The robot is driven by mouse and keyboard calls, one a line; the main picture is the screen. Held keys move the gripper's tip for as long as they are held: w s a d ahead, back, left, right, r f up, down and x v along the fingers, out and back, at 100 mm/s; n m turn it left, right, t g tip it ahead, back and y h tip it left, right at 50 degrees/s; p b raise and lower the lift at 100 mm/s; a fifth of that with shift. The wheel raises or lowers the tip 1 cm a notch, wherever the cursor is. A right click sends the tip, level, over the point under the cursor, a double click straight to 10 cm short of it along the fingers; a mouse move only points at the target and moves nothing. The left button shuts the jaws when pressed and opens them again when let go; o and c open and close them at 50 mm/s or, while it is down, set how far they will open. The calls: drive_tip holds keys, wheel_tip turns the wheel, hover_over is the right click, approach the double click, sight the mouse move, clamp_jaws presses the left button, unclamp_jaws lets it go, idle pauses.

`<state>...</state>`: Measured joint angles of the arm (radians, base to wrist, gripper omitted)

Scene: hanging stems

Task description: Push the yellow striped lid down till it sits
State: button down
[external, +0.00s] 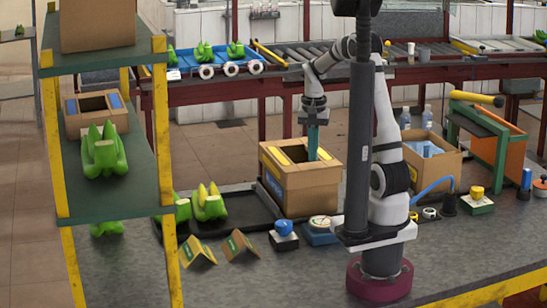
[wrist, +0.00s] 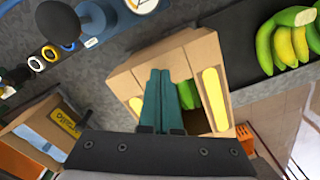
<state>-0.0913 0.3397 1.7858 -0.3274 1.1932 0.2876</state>
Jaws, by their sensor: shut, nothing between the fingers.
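The yellow striped lid (external: 277,156) is tan with a yellow strip at each side and a dark opening between them. It lies on top of a cardboard box (external: 298,190) in the middle of the table. The lid also shows in the wrist view (wrist: 213,88), with green bananas visible through its opening. My gripper (external: 313,157) points down with its teal fingers shut and empty, over the right part of the lid. In the wrist view my gripper (wrist: 163,72) covers part of the lid and opening. I cannot tell whether the fingertips touch it.
Banana bunches (external: 208,204) lie in a dark tray (external: 239,226) left of the box. Another open cardboard box (external: 446,162) stands at the right. A blue-knobbed device (external: 284,235) and a dial scale (external: 320,229) stand in front. A green shelf (external: 125,190) with yellow posts is at left.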

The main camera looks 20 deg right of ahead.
drive_tip(key=shift+f, duration=1.4)
idle(2.7)
wheel_tip(320, 180, up, 9)
idle(0.9)
drive_tip(key=s+f+y, duration=0.1)
drive_tip(key=s+f, duration=0.2)
drive_tip(key=s, duration=2.2)
drive_tip(key=shift+y, duration=0.4)
